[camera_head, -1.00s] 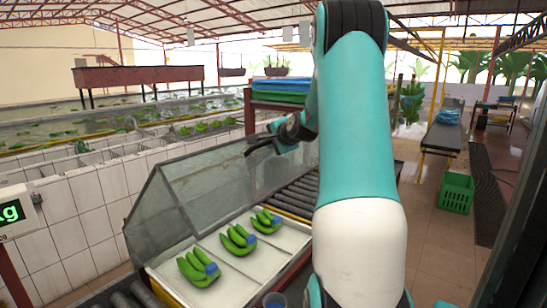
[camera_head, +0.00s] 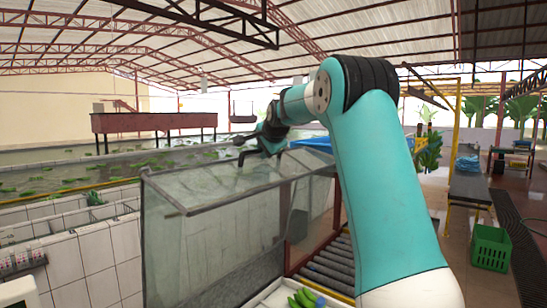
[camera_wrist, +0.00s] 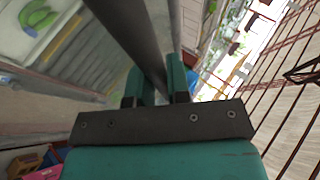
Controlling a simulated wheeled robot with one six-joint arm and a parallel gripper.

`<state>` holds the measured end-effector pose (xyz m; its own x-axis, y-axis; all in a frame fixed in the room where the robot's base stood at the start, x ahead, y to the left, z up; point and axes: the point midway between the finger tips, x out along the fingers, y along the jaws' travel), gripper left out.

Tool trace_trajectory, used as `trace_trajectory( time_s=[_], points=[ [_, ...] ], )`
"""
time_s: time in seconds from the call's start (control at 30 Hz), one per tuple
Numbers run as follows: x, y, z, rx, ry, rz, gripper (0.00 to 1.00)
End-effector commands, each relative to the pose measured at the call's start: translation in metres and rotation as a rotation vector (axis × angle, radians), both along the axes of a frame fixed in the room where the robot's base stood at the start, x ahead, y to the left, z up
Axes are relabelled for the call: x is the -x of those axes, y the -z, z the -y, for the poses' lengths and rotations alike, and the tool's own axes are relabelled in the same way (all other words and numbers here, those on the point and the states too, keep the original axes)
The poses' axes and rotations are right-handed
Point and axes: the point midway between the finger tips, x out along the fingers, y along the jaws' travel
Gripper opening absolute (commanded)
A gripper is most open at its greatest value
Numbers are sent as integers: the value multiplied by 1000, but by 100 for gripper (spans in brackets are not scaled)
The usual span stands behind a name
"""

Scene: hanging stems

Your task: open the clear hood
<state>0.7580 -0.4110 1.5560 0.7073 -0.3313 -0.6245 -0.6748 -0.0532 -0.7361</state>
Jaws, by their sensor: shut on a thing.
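The clear hood (camera_head: 215,235) stands over the packing line in the head view, with dull see-through panels and thin dark edges. Its upper panel (camera_head: 220,185) slopes toward the back, and my gripper (camera_head: 258,153) is at that panel's far upper edge. In the wrist view a dark bar (camera_wrist: 125,38) of the hood runs between my two green fingers (camera_wrist: 160,82), which are shut on it. The fingertips' contact is partly hidden by the bar. Green bananas (camera_head: 303,298) show at the bottom of the head view, and also in the wrist view (camera_wrist: 38,15).
A roller conveyor (camera_head: 330,262) runs beside the hood, partly behind my arm. A tiled wall (camera_head: 85,265) and water tanks lie to the left. A green crate (camera_head: 491,248) stands on the open floor at right.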

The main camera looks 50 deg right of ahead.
Motion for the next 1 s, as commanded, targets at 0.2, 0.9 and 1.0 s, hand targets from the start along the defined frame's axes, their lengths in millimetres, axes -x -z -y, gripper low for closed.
trace_trajectory(
  time_s=[0.2,0.9,1.0],
  points=[
    [-1,1,-2,-2,-8,-5,0],
    [3,1,0,-3,-1,-6,41],
    [10,-5,-3,-1,-2,-2,41]
  ],
)
